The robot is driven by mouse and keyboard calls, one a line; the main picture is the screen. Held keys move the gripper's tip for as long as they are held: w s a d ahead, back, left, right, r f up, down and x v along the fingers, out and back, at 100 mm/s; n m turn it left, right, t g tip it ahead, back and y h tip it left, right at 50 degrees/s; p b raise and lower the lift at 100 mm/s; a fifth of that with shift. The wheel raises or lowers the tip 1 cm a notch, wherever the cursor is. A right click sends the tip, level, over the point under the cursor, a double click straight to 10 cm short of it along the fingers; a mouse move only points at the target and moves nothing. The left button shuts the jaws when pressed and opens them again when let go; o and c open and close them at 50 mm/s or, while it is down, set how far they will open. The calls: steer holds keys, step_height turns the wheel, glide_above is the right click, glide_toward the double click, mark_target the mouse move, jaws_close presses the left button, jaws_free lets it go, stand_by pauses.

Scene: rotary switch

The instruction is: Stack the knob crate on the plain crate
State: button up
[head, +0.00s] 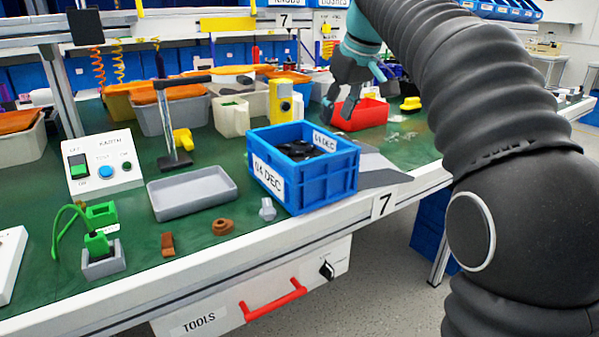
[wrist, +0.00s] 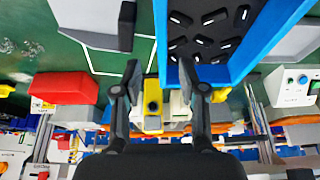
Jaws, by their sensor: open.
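The knob crate (head: 315,185) is a blue open box with white "04 DEC" labels and dark knobs inside. It stands upright at the bench's front edge. In the wrist view its blue wall (wrist: 265,45) and several black knobs show at the top. My gripper (head: 345,100) is behind the crate and to its right, near a red bin (head: 369,114). In the wrist view its two fingers (wrist: 163,90) are apart with nothing held between them. A blue box (head: 432,222) stands below the bench at the right; I cannot tell whether it is the plain crate.
A grey tray (head: 192,195) lies left of the knob crate. A black-handled stand (head: 173,130) and a yellow-and-white device (head: 285,100) are behind. Small brown parts (head: 222,226) lie in front. My arm covers the right side. A red drawer handle (head: 273,300) juts below the bench.

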mark_target(328, 132)
steer(key=shift+b+x, duration=0.55)
steer(key=shift+x, duration=2.85)
steer(key=shift+a+f, duration=0.1)
steer(key=shift+a, duration=0.05)
jaws_close()
